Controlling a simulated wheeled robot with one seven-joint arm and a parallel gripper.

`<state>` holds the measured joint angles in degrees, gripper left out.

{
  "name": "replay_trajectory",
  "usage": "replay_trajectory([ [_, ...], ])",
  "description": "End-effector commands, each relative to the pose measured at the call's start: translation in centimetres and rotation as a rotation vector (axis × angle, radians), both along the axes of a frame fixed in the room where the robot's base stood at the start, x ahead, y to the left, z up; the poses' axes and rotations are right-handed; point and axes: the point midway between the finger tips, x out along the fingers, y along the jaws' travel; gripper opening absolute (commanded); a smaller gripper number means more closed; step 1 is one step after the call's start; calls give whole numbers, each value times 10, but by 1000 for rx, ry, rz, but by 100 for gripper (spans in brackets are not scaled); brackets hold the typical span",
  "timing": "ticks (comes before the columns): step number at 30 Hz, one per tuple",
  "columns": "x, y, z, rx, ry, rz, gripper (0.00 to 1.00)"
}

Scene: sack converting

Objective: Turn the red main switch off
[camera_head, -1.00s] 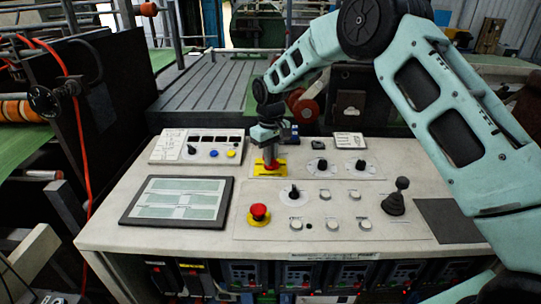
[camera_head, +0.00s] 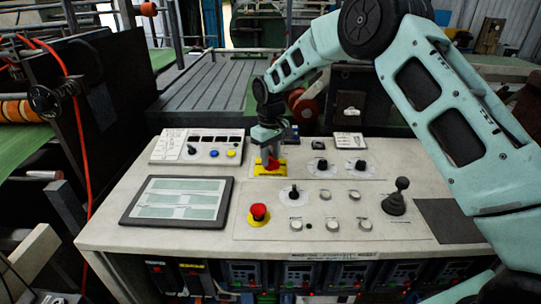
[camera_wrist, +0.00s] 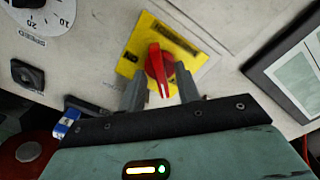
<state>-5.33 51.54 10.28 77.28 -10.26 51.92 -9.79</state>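The red main switch (camera_wrist: 160,66) is a red rotary handle with a white line on a yellow plate (camera_wrist: 128,62). In the wrist view the handle's marked end points down toward my gripper, slightly askew to the plate's edges. My gripper (camera_wrist: 160,90) is open, with one grey finger on each side of the handle's end and gaps visible beside it. In the head view my gripper (camera_head: 268,148) is over the yellow plate (camera_head: 282,169), at the back of the console. It partly hides the red switch (camera_head: 271,164) there.
A red mushroom button (camera_head: 258,210) on a yellow base stands at the front of the console. Black knobs (camera_head: 320,168) lie right of the switch, a tall black joystick (camera_head: 397,198) farther right. A framed screen (camera_head: 178,201) lies left. A panel with buttons (camera_head: 200,147) is behind it.

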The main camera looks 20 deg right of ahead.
Motion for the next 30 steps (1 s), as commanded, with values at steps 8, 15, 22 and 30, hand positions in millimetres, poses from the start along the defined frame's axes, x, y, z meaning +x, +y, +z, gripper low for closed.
replay_trajectory([
  [8,0,0,14,0,-1,-1,33],
  [15,0,0,66,0,-4,-1,33],
  [22,0,0,120,1,-5,0,33],
  [30,0,0,164,0,-1,0,33],
])
